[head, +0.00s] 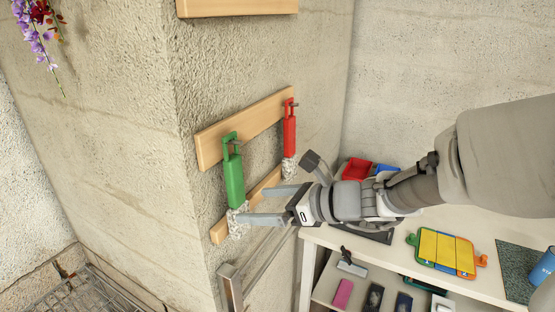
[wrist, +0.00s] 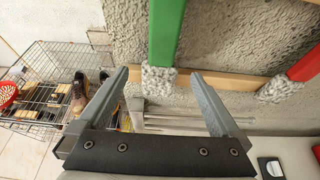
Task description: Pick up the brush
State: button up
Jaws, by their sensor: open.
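Two brushes hang on the concrete wall in the head view. The green brush (head: 233,175) has a long green handle and pale speckled bristles at its lower end. My gripper (head: 256,205) is open and empty, to the right of the green brush's lower part. In the wrist view, the green brush (wrist: 165,32) hangs ahead, its bristles lined up with the gap between my fingertips (wrist: 159,73). The red brush (wrist: 305,65) is at the right.
Wooden rails (head: 213,147) run along the wall at the brushes. A metal towel-type rail (head: 232,290) stands below my gripper.

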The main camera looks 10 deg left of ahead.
aim_at(242, 202)
jog(key=shift+r+p+x, duration=0.2)
jog(key=shift+p+x, duration=0.1)
jog(key=shift+x, duration=2.8)
jog(key=shift+w, duration=0.15)
jog(key=shift+c, duration=0.2)
jog(key=c, duration=1.4)
jog(key=shift+r, duration=0.1)
